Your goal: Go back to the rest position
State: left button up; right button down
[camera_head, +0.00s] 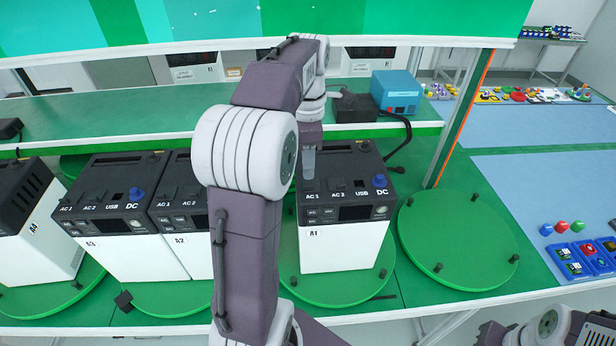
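My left arm rises through the middle of the head view and bends over the bench. My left gripper (308,162) points down over the top of the black and white unit A1 (340,248), near its left side. The fingers show as one narrow grey shape, so I cannot tell whether they are open or shut, or whether they touch the unit. A blue plug (380,181) sits at the right of A1's top. Part of my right arm shows at the bottom right; its gripper is not in view.
Units A2 (185,238), A3 (128,247) and A4 (52,228) stand to the left on green turntables. An empty green turntable (455,240) lies to the right. A blue box (396,92) stands on the shelf. Blue trays (570,262) sit at the far right.

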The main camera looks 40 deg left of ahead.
pick_arm(q)
notch_tip(320, 180, up, 2)
jog(key=shift+r, duration=0.2)
dwell(0.3)
jog(key=s+d+f+m+b, duration=0.2)
jog(key=s+d+f+m, duration=0.1)
jog(key=f+m, duration=0.5)
jog(key=s+d+f+m+b, duration=0.2)
jog(key=d+f+m, duration=0.4)
jog(key=f+m, duration=0.3)
jog(key=s+d+f+m+t+b, duration=0.1)
jog(key=s+d+f+m, duration=0.3)
jog(key=f+m, duration=0.4)
notch_tip(320, 180, down, 2)
jog(key=shift+s+d+f+m+b, duration=0.2)
jog(key=shift+d+m+b, duration=0.2)
jog(key=shift+d+b, duration=0.1)
